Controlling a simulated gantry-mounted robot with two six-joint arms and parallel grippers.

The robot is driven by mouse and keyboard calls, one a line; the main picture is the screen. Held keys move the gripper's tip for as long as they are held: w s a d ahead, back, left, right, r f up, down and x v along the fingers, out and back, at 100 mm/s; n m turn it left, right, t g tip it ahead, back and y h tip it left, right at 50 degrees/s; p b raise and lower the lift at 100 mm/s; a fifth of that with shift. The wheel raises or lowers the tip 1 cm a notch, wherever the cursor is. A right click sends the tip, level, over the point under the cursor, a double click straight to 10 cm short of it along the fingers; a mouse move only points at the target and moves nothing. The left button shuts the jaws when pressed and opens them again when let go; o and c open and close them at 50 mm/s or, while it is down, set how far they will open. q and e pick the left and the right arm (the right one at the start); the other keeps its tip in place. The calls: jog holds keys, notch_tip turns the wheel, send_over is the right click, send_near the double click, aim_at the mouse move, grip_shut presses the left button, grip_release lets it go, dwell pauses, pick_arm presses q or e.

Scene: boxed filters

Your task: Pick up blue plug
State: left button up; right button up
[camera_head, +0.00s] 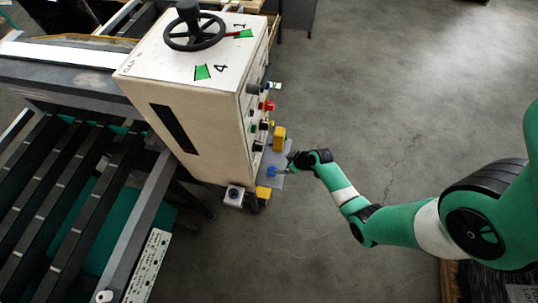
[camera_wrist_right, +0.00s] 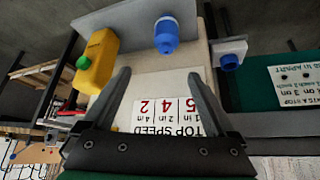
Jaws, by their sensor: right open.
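The blue plug (camera_head: 271,170) is on a small grey plate at the lower side of the white machine cabinet. In the right wrist view the blue plug (camera_wrist_right: 166,35) shows near the top, in line with the gap between the fingers but beyond their tips. My right gripper (camera_head: 289,162) is just right of the plug in the head view. In the right wrist view its fingers (camera_wrist_right: 160,74) are apart with nothing held between them. My left gripper is in neither view.
The white cabinet (camera_head: 205,105) has a handwheel and several knobs. A yellow item (camera_head: 279,138) is close by; in the wrist view a yellow one (camera_wrist_right: 97,62) has a green knob. A white box with a blue knob (camera_wrist_right: 230,62) is right of the plug. Open floor (camera_head: 370,110) lies right.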

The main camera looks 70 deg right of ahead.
aim_at(273, 169)
jog(key=b+x, duration=0.4)
jog(key=a+b+x, duration=0.1)
jog(key=b+x, duration=0.1)
jog(key=shift+s+f+b, duration=0.35)
jog(key=shift+f, duration=0.15)
jog(key=shift+w, duration=0.1)
jog(key=b+x, duration=0.3)
jog(key=x, duration=0.1)
jog(key=shift+a+f+b, duration=0.1)
jog(key=shift+f+b, duration=0.3)
jog(key=shift+f, duration=0.15)
grip_shut()
